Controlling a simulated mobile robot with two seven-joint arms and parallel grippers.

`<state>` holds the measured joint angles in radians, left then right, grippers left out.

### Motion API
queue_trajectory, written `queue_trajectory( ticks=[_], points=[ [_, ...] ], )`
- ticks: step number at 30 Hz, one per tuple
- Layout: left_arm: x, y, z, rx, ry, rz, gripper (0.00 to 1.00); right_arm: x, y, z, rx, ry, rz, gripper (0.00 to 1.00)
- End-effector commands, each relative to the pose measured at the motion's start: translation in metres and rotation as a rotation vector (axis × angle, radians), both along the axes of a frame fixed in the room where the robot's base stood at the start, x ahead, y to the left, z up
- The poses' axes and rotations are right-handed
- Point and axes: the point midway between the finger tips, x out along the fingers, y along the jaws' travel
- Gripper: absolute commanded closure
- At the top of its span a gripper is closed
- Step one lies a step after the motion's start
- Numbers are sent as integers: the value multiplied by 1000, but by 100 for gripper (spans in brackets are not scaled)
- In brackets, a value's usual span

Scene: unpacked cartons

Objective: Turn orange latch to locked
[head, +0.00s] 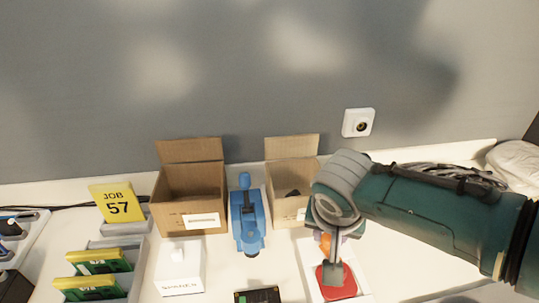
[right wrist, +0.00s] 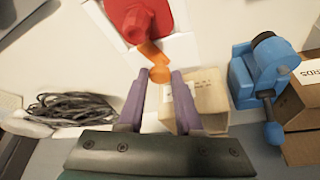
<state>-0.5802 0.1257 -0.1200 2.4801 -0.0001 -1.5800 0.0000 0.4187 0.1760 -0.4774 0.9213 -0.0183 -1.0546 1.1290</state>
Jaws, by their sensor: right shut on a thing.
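The orange latch (right wrist: 153,54) extends from a red round part (right wrist: 138,18) on a white base (right wrist: 183,45) in the right wrist view. In the head view the orange latch (head: 325,242) is mostly hidden by my right gripper, with the red part (head: 340,286) below it. My right gripper (right wrist: 159,77) has its purple-grey fingers on either side of the latch's rounded end and is shut on it. The right gripper (head: 331,262) reaches down over the device in the head view. My left gripper is in neither view.
A blue clamp-like device (head: 248,215) stands between two open cartons, the left one (head: 190,221) and the right one (head: 283,213). A white box (head: 180,270) and trays with green-yellow packs (head: 90,285) are at left. A dark cable bundle (right wrist: 70,108) lies on the table.

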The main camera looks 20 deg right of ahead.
Motion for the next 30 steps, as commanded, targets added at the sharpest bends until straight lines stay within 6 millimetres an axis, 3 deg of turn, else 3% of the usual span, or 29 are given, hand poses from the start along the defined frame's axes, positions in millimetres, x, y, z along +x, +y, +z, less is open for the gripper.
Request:
queue_trajectory(
  ticks=[12, 30],
  points=[
    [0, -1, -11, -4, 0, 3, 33, 3, 2, -1, 0, -1, -261, 100],
    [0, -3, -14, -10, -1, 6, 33, 3, 1, 0, -2, -1, -334, 100]
  ],
)
